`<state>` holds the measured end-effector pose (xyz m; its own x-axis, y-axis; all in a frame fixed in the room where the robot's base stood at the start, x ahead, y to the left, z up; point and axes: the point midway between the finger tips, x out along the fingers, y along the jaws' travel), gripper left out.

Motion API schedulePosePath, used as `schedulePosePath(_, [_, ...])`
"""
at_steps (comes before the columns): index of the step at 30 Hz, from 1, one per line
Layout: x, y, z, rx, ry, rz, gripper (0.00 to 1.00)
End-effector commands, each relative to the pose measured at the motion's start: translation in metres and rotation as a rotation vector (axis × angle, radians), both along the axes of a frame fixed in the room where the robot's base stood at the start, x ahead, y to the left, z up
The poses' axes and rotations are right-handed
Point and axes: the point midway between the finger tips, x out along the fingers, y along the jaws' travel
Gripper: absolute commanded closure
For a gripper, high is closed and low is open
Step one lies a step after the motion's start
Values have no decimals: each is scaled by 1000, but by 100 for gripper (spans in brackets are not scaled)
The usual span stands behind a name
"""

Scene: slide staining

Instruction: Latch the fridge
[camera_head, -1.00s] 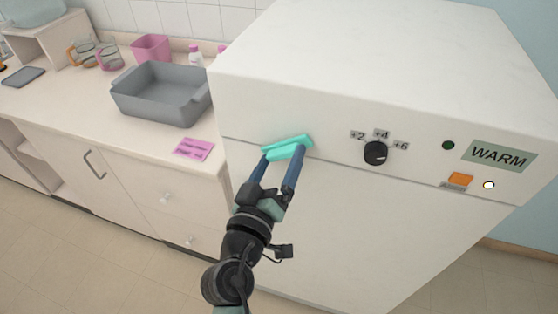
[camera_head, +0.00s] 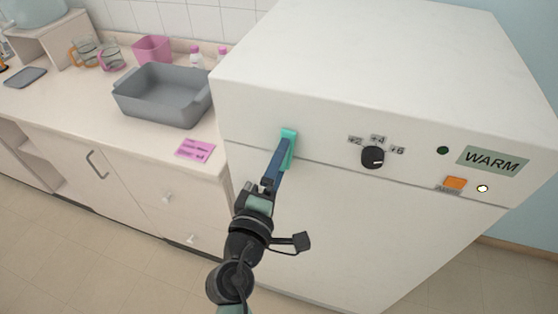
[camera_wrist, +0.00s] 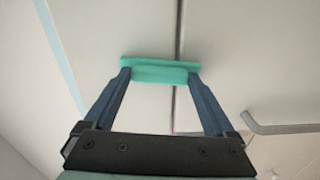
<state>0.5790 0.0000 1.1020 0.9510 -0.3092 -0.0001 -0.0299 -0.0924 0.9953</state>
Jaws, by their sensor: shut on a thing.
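The white fridge (camera_head: 330,220) stands at the right in the head view, its door shut up against the control panel. Its teal latch (camera_head: 289,148) now stands upright across the seam between panel and door. My gripper (camera_head: 286,155) is on the latch, its blue fingers turned so that they overlap in the head view. In the wrist view my gripper (camera_wrist: 160,84) has one finger at each end of the teal latch (camera_wrist: 160,72), shut on it. The seam runs behind the latch there.
The panel carries a black dial (camera_head: 373,157), an orange switch (camera_head: 454,183), a lit white lamp (camera_head: 482,188) and a WARM label (camera_head: 492,161). At the left, a counter holds a grey basin (camera_head: 165,95), a pink note (camera_head: 196,150) and a pink container (camera_head: 152,48).

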Motion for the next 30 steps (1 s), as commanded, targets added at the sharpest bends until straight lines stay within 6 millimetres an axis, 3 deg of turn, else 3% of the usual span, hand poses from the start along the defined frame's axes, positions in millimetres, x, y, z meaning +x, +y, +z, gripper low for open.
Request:
schedulePosePath(24, [0, 1, -1, -113, 39, 1, 66])
schedulePosePath(25, [0, 1, -1, -113, 39, 1, 5])
schedulePosePath(26, [0, 1, -1, -112, 38, 1, 0])
schedulePosePath(30, [0, 1, -1, -110, 37, 1, 0])
